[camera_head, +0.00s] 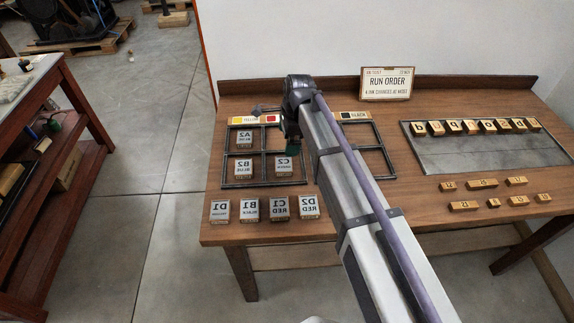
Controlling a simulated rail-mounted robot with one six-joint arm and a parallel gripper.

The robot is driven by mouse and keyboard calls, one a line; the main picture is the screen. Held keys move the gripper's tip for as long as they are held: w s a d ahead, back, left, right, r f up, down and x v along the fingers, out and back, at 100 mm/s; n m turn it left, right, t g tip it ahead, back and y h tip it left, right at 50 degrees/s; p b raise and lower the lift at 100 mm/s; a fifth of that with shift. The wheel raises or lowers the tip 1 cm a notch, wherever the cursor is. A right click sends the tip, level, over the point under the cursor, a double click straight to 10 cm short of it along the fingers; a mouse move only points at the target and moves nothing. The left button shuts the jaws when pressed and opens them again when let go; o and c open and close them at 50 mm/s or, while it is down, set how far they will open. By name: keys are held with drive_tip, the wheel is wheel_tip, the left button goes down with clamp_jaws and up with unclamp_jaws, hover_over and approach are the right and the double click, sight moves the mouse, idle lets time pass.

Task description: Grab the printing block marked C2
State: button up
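The C2 block (284,170), a pale-topped printing block with mirrored lettering, sits in the front right compartment of a dark divided frame (222,164) on the wooden table. My gripper (291,150) points down just above and behind C2, near its far edge, and partly overlaps it in the picture. I cannot tell whether it touches the block. The fingers are small and dark, so their opening is unclear. The A2 block (244,140) sits in the back left compartment and the B2 block (243,168) in the front left one.
Blocks D1 (220,211), B1 (250,210), C1 (280,208) and D2 (309,207) stand along the front edge. My arm crosses a second frame (386,160). A metal tray (470,155) with wooden blocks lies right. A RUN ORDER sign (387,84) stands behind.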

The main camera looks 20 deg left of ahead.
sight(284, 164)
drive_tip(key=shift+m, duration=0.7)
drive_tip(key=f+b, duration=0.7)
drive_tip(key=a+f+b, duration=0.1)
drive_tip(key=f+b, duration=0.3)
drive_tip(key=shift+s+a, duration=0.1)
drive_tip(key=shift+s, duration=0.3)
drive_tip(key=shift+r, duration=0.2)
drive_tip(key=c, duration=1)
drive_tip(key=shift+o, duration=0.2)
